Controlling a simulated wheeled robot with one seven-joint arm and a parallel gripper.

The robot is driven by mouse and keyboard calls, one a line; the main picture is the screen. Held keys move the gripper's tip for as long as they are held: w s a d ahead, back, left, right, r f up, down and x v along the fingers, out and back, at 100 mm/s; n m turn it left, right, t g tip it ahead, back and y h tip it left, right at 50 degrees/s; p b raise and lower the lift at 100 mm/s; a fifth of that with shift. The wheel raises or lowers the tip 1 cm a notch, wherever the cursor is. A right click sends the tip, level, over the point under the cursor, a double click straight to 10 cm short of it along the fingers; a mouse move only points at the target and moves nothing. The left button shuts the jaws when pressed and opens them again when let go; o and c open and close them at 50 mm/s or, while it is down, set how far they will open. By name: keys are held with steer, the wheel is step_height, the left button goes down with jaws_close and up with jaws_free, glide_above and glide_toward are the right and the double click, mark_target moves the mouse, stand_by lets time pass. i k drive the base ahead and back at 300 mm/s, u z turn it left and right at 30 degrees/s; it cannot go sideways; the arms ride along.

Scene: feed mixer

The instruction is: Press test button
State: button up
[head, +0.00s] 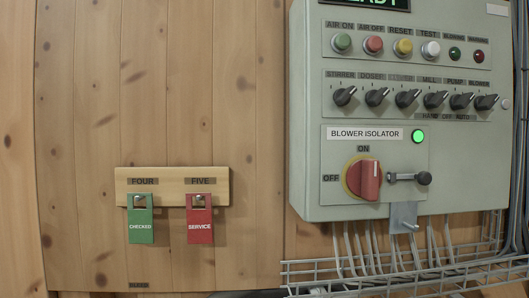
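The test button (431,49) is a round white-grey push button under the label TEST, in the top row of the grey-green control panel (308,170). It sits between the yellow reset button (403,47) on its left and a dark green blowing lamp (455,54) on its right. Nothing touches or covers it. My gripper is not in view.
A red air-off button (374,44) and green air-on button (343,42) are further left. Several black selector knobs sit below. The red isolator handle (366,179) points at ON beside a lit green lamp (418,136). Tags hang on the wooden wall (210,80); a wire tray (400,277) runs below.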

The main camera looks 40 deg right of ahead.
mark_target(432, 48)
steer(key=z, duration=1)
steer(key=k, duration=0.1)
steer(key=z, duration=1.1)
